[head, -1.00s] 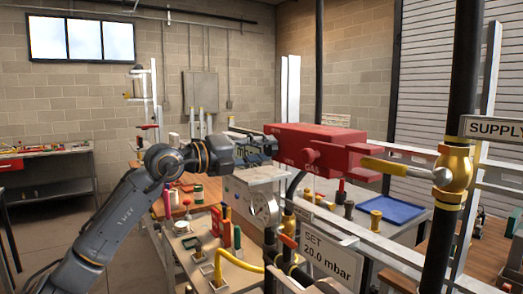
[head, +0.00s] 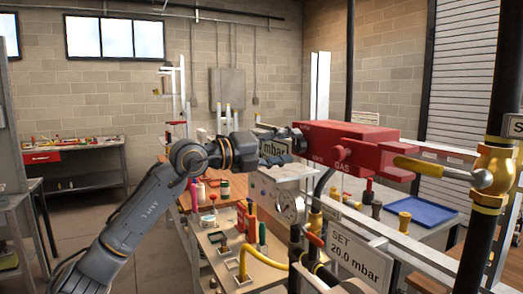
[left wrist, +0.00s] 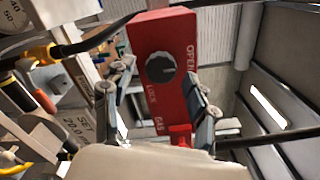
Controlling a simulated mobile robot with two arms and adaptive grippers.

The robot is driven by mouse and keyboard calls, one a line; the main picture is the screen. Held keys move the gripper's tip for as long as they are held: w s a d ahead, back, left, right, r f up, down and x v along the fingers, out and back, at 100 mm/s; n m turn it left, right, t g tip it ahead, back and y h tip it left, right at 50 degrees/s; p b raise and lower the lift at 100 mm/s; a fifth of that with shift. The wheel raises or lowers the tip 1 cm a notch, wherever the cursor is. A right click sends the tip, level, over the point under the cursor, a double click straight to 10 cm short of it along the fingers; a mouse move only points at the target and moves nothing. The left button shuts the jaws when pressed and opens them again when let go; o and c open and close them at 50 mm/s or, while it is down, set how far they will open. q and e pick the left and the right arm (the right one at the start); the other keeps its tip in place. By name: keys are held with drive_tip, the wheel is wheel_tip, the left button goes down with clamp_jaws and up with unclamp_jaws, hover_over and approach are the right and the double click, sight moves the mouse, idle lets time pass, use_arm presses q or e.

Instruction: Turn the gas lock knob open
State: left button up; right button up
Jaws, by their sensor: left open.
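The red gas lock box (head: 365,150) is right of centre in the head view. In the left wrist view the box (left wrist: 160,35) carries a round dark knob (left wrist: 160,68) with a pale pointer mark, between the words OPEN and LOCK. This knob is hidden in the head view. My left gripper (head: 297,139) is at the box's left end. In the left wrist view its open fingers (left wrist: 160,80) appear on either side of the knob, with nothing held; I cannot tell whether they touch it. My right gripper is not in view.
A yellow-handled valve (head: 497,165) on a black pipe stands right of the box. Below are a gauge (head: 290,207), a SET 20.0 mbar sign (head: 358,255) and a bench with small tools. A blue tray (head: 422,212) lies behind.

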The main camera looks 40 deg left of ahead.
use_arm(q)
drive_tip(key=v, duration=1.1)
drive_tip(key=shift+w+f, duration=0.1)
idle(0.6)
